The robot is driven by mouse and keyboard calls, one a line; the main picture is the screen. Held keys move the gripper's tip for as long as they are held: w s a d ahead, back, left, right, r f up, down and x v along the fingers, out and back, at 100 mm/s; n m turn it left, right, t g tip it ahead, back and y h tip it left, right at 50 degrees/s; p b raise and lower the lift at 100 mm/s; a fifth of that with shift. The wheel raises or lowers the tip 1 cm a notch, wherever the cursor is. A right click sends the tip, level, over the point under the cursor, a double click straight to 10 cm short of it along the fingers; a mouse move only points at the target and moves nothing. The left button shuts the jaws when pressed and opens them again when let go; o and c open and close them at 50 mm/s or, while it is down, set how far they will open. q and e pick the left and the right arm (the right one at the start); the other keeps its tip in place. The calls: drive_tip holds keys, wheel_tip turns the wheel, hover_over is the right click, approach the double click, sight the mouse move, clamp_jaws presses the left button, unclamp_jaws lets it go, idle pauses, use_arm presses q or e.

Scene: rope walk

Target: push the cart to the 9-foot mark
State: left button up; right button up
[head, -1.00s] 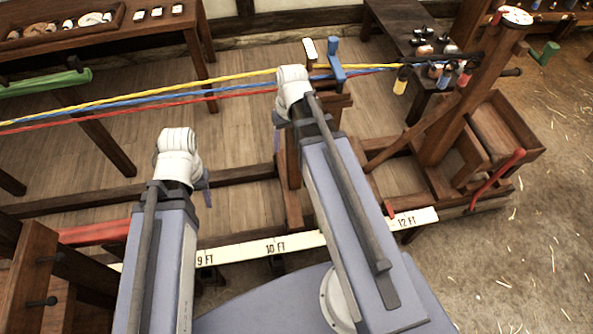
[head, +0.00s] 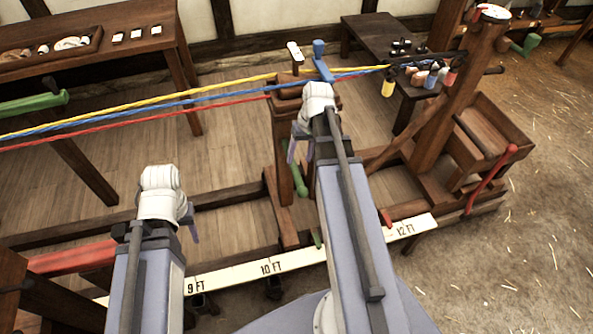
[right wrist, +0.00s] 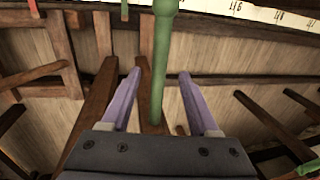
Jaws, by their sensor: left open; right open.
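The wooden cart (head: 283,135) stands upright on the low rails, with ropes meeting its top. Its green push handle (head: 299,176) hangs on its right side. A small green pointer (head: 317,240) at its foot is over the white scale (head: 232,277), between 10 FT and 12 FT. The 9 FT mark (head: 194,287) lies further left. My right gripper (head: 299,148) is open beside the cart. In the right wrist view, the green handle (right wrist: 162,75) runs between its purple fingers (right wrist: 160,85), with gaps either side. My left gripper (head: 191,220) is open and empty, partly hidden by its wrist.
Yellow, blue and red ropes (head: 190,101) stretch left from the cart's top. A heavy post stand with a tray (head: 510,130) is at right, and a red bar (head: 72,258) at lower left. The rails left of the cart look clear.

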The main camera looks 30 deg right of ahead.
sight(296, 169)
drive_tip(key=f+b, duration=0.2)
drive_tip(key=a+f+b, duration=0.1)
drive_tip(key=f+b, duration=0.1)
drive_tip(key=f, duration=0.1)
drive_tip(key=shift+w+f+b, duration=0.15)
drive_tip(key=shift+f+b, duration=0.2)
drive_tip(key=shift+b, duration=0.05)
clamp_jaws()
idle(1.1)
